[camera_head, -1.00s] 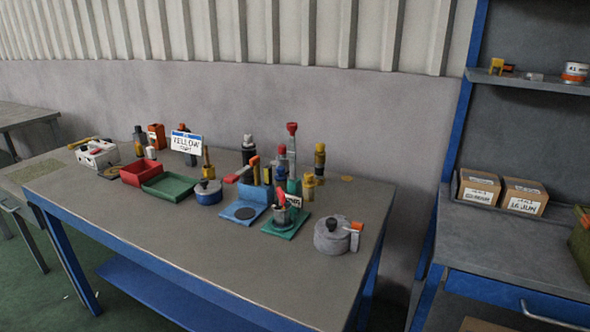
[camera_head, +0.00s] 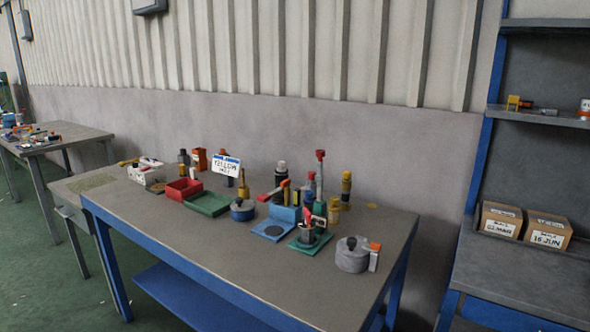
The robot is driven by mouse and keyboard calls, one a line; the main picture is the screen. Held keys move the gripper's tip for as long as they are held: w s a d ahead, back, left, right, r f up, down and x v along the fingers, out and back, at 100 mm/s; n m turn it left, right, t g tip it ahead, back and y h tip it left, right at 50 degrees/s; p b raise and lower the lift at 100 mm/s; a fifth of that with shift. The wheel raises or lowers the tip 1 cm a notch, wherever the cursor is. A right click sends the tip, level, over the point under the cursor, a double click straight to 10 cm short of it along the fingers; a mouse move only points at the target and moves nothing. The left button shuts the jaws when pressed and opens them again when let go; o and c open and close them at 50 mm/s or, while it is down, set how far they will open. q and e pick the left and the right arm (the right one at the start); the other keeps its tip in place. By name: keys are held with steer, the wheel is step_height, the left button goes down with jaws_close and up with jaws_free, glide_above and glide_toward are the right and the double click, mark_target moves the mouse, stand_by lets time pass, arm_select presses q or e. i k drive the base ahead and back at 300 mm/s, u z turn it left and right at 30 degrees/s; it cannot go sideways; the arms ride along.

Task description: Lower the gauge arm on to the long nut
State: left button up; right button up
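A red-ended lever (camera_head: 268,194), which may be the gauge arm, sticks out to the left and slopes up to the right above a blue stand (camera_head: 272,230) on the workbench. A green plate (camera_head: 310,243) to its right carries a grey cylindrical part (camera_head: 308,232) with red and black pieces above it. The long nut cannot be told apart among the small parts at this distance. Neither of my grippers is in view.
The workbench (camera_head: 215,270) has a clear front half. A red tray (camera_head: 183,190), a green tray (camera_head: 207,204), a blue pot (camera_head: 242,210) and a grey lidded pot (camera_head: 352,256) stand on it. Boxes (camera_head: 548,229) sit on a right-hand bench.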

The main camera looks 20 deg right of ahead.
mark_target(320, 154)
steer(key=u, duration=0.35)
steer(key=k, duration=0.8)
steer(key=z, duration=0.75)
steer(key=i, duration=1)
steer(key=z, duration=0.4)
